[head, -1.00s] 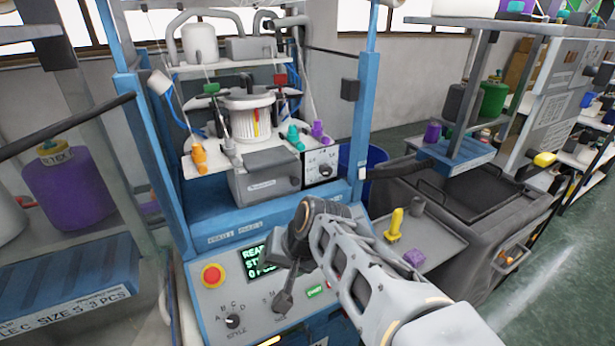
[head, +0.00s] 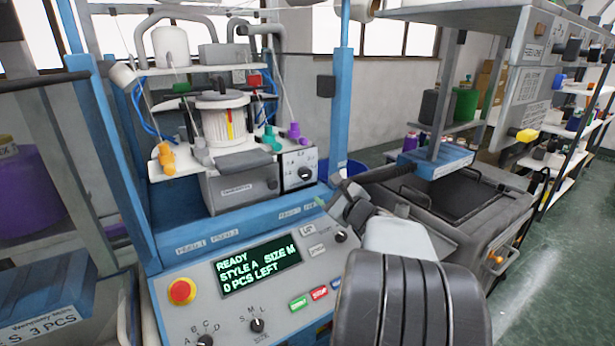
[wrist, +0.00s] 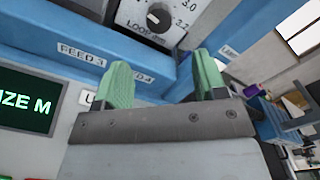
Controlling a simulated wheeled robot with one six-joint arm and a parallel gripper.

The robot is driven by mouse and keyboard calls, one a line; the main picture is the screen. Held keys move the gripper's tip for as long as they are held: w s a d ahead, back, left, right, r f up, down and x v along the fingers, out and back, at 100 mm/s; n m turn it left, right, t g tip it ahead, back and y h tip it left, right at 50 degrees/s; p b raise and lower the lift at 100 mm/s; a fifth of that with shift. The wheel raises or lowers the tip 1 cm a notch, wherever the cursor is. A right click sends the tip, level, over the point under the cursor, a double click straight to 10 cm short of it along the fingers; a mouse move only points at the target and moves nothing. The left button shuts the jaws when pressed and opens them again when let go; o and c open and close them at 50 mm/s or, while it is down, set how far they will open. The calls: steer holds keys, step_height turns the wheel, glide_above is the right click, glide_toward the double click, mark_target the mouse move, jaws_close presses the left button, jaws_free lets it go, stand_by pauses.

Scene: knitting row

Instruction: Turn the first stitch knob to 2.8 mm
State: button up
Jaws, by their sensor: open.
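The stitch knob (head: 304,174) is a dark round dial on a white plate on the front of the grey box in the blue-framed knitting machine. In the head view my gripper (head: 335,205) is below and right of the knob, partly hidden by my wrist.
The control panel's green display (head: 257,265) reads READY, STYLE A, SIZE M, 0 PCS LEFT. A red button (head: 181,291) sits at its left. A blue post (head: 338,120) stands right of the knob. A grey cabinet (head: 470,205) is farther right, with open floor beyond.

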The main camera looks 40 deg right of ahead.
mark_target(308, 175)
steer(key=w, duration=0.3)
steer(key=w+p, duration=0.1)
steer(key=w, duration=0.3)
steer(key=w+p, duration=0.1)
steer(key=w, duration=0.3)
steer(key=shift+d, duration=0.25)
steer(key=c, duration=0.9)
